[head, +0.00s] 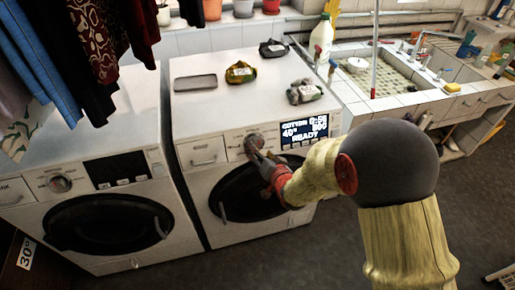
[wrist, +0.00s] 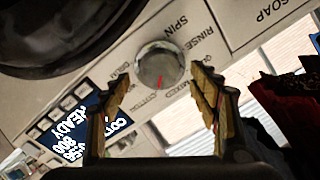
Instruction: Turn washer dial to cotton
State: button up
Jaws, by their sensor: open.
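The right white washer (head: 185,130) has a round silver dial (head: 254,143) on its front panel, left of the lit display (head: 304,131). The display reads COTTON, 40° and READY. In the wrist view the dial (wrist: 158,58) shows a red pointer mark at its lower edge; labels SPIN, RINSE and MIXED can be read around it. My gripper (head: 264,158) is in front of the panel at the dial. In the wrist view its two fingers (wrist: 161,76) are spread, one on each side of the dial, with gaps; I cannot tell their depth from it.
A second washer (head: 75,140) stands at the left, with clothes (head: 95,30) hanging above it. A tray (head: 195,82) and several cloth bundles lie on the right washer. A white bottle (head: 321,40) and the tiled sink (head: 405,95) are at the right.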

jog(key=v, duration=0.8)
jog(key=shift+w+f, duration=0.1)
jog(key=shift+f, duration=0.05)
